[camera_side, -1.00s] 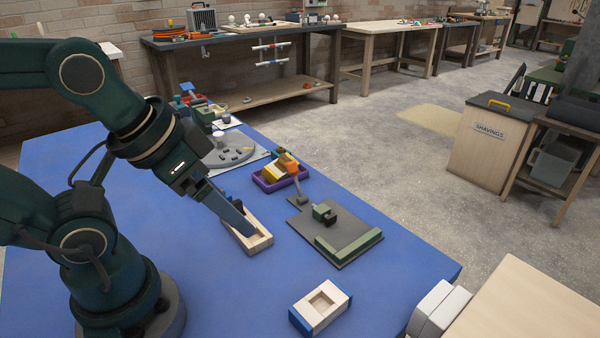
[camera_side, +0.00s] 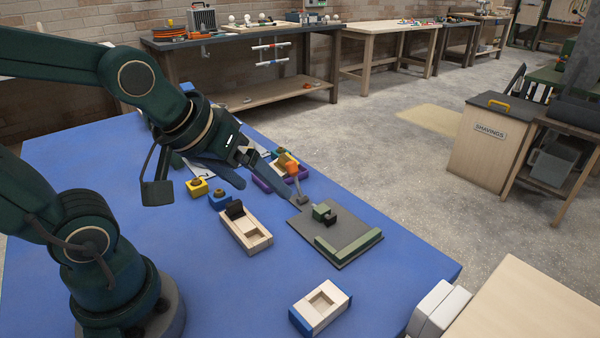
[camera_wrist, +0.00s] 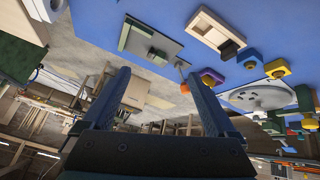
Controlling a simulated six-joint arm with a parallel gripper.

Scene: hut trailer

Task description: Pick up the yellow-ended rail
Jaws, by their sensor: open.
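A piece with yellow faces and pale wood (camera_side: 284,167), which may be the yellow-ended rail, lies in a purple tray (camera_side: 261,185) beyond my gripper, partly hidden by it and by an orange part. I cannot make out its full shape. My gripper (camera_side: 266,187) is open and empty, above the blue table near the tray. In the wrist view, the open fingers (camera_wrist: 155,92) point out over the table edge. A small orange piece (camera_wrist: 210,77) shows by the right finger, with purple beside it.
A yellow block (camera_side: 197,187) and a blue block (camera_side: 219,200), both with brown knobs, stand left of a pale wooden frame (camera_side: 246,235). A dark plate (camera_side: 340,240) bears green parts. A blue-ended wooden block (camera_side: 320,306) lies in front. Bare table (camera_side: 230,300) lies between.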

